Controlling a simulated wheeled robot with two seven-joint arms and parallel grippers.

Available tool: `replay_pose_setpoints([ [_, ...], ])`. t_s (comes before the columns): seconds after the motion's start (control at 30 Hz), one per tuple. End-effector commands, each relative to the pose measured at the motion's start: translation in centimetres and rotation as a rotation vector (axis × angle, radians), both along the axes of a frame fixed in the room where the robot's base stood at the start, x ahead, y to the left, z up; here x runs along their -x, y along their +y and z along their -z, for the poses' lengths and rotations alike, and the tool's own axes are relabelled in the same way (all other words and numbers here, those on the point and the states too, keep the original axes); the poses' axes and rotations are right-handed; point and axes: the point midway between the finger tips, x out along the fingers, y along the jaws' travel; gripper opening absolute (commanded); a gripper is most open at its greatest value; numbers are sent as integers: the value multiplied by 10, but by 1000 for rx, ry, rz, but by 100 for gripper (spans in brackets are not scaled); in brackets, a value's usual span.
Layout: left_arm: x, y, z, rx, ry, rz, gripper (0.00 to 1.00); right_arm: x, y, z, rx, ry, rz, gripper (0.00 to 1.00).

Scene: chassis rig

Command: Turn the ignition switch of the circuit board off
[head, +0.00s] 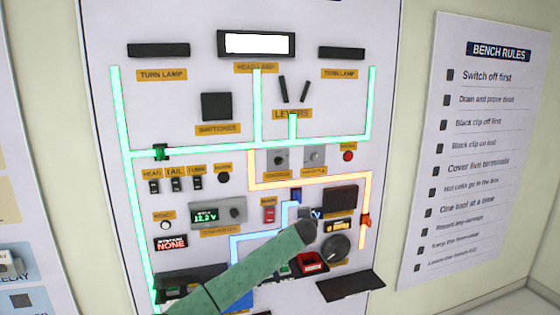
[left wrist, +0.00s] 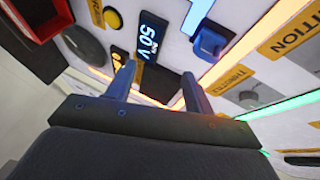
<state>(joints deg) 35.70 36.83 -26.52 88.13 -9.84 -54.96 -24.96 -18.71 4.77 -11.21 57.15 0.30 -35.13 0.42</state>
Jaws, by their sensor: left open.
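The ignition switch (head: 278,160) is a small grey box with a dark knob, left of the grey throttle box (head: 314,156) in the head view. Its knob setting is too small to read. The left wrist view shows part of the ignition label (left wrist: 289,29) at the upper right; I cannot make out the switch itself there. My green left arm hides the lower middle of the board in the head view. My right gripper is not in view.
A blue connector (left wrist: 208,43) stands out from the board near the gripper and below the switch. A dark round knob (head: 335,249) and a red box (head: 310,262) are lower right. A dark shelf (head: 350,284) projects below. A rules sheet (head: 470,150) hangs at right.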

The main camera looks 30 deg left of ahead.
Motion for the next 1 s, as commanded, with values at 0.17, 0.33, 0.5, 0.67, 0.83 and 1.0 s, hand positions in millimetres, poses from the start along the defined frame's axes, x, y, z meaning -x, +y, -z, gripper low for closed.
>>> replay_pose_setpoints([
  [0.17,3,38,-126,-424,57,-24,53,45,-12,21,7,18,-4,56],
  [0.33,18,56,-176,-778,208,-56,53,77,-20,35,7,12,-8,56],
  [0.5,32,66,-197,-1079,404,-72,53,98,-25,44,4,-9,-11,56],
  [0.67,41,70,-201,-1296,589,-65,53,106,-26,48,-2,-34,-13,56],
  [0.83,45,73,-202,-1427,717,-47,53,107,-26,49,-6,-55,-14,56],
  [1.0,44,75,-203,-1467,759,-41,53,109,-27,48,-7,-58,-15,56],
])
